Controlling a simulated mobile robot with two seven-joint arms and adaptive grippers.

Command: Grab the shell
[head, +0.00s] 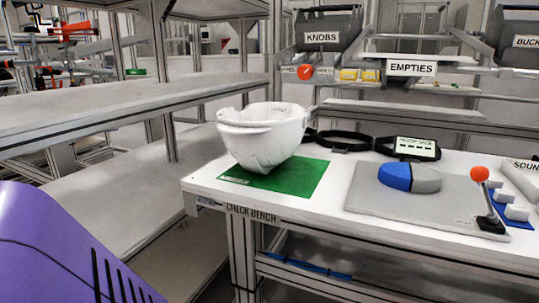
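A white helmet shell (262,140) sits on a green mat (305,180) at the left end of the check bench (275,206). Its open side faces up and it leans a little. Neither of my grippers shows in the head view. A purple surface fills the lower left corner and stands apart from the shell. Nothing touches the shell except the mat under it.
A grey board with a blue and grey dome (409,177) and a red-knobbed lever (481,180) stands right of the mat. Black straps (345,141) and a small display (416,148) lie behind. Empty shelves (90,108) stand left; bins labelled KNOBS (326,30) hang at the back.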

